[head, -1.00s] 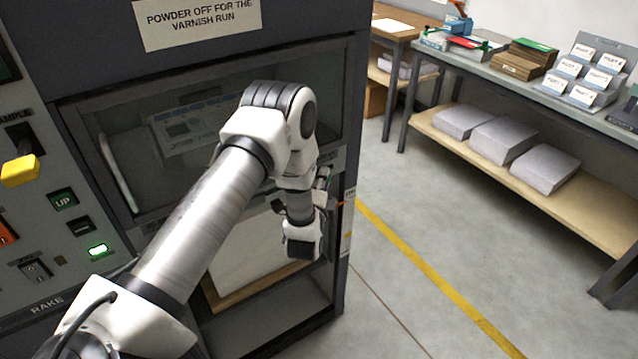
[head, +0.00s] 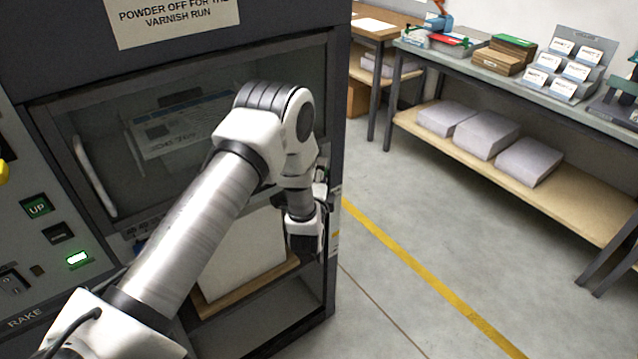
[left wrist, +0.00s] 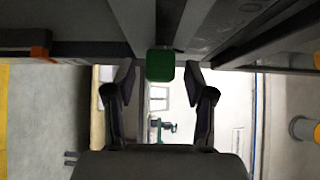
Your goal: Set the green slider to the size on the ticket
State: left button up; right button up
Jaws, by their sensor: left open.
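A green slider block (left wrist: 160,65) shows in the left wrist view, below a dark rail at the top. My left gripper (left wrist: 160,80) is open, with one finger on each side of the block and gaps visible. I cannot tell how deep the block sits between the fingertips. In the head view the left gripper (head: 305,240) hangs at the right edge of the grey machine (head: 340,110), and the slider is hidden there. No size ticket can be made out for certain. My right gripper is not in view.
The machine has a glass door with a handle (head: 95,177), a sign (head: 172,18) and a button panel (head: 45,220) on the left. Paper stacks (head: 487,134) lie on a bench's lower shelf (head: 560,200). Floor with a yellow line (head: 420,268) is clear between them.

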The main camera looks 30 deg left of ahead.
pick_arm(q)
jog(key=v, duration=1.1)
jog(key=shift+d+f, duration=0.1)
